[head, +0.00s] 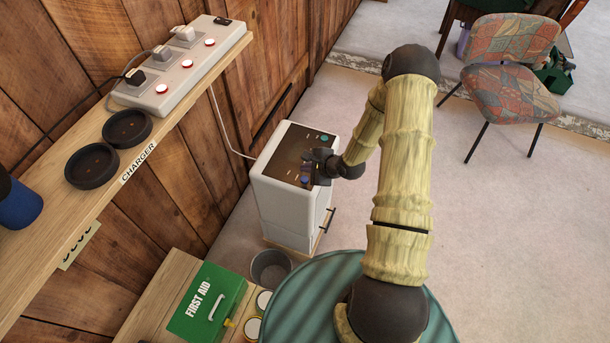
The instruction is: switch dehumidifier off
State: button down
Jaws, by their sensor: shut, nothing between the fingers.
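The dehumidifier (283,210) is a white upright box on the floor against the wooden wall, with a dark control panel on top. A teal round spot (323,138) and a small blue button (304,180) show on the panel. My gripper (309,168) is shut and empty, over the right part of the panel close to the blue button. I cannot tell whether it touches the panel, and it hides part of it. A white cord (222,128) runs from behind the dehumidifier up toward the shelf.
A white power strip (185,65) with plugs and several red-lit switches lies on the wooden shelf (150,150), beside two dark round chargers. A green first aid box (208,300), jars and a grey bucket (270,269) stand below. A patterned chair (510,95) stands at upper right; the floor between is clear.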

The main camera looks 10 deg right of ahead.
notch_tip(320, 180, up, 3)
jog(key=shift+f+p, duration=0.15)
jog(key=shift+p, duration=0.75)
